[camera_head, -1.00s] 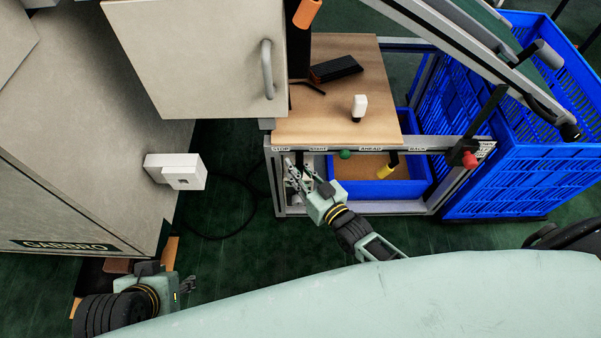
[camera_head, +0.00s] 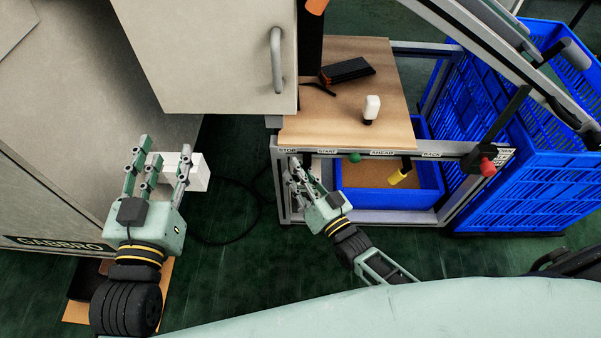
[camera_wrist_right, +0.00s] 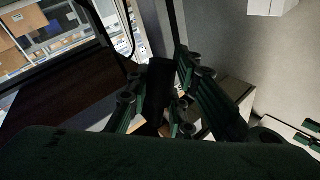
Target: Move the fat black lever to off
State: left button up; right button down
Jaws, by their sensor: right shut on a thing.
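My right gripper (camera_head: 296,176) is at the front frame of the workbench, just below the STOP label at its left end. In the right wrist view its fingers (camera_wrist_right: 165,100) are closed around a thick black upright piece, which looks like the fat black lever (camera_wrist_right: 158,85). In the head view the fingers hide this lever, so its exact setting cannot be read. My left gripper (camera_head: 160,158) is raised at the left, fingers spread and empty, in front of a small white box (camera_head: 199,173).
A green knob (camera_head: 355,158), a yellow-ended handle (camera_head: 399,177) and a red knob (camera_head: 487,166) sit along the bench front. A blue bin (camera_head: 390,202) is beneath. A grey cabinet door (camera_head: 210,60) hangs at upper left. A blue crate (camera_head: 530,185) stands right.

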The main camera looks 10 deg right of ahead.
dwell(0.3)
jog(key=c, duration=1.5)
grip_release()
jog(key=shift+c, duration=0.2)
jog(key=v, duration=1.2)
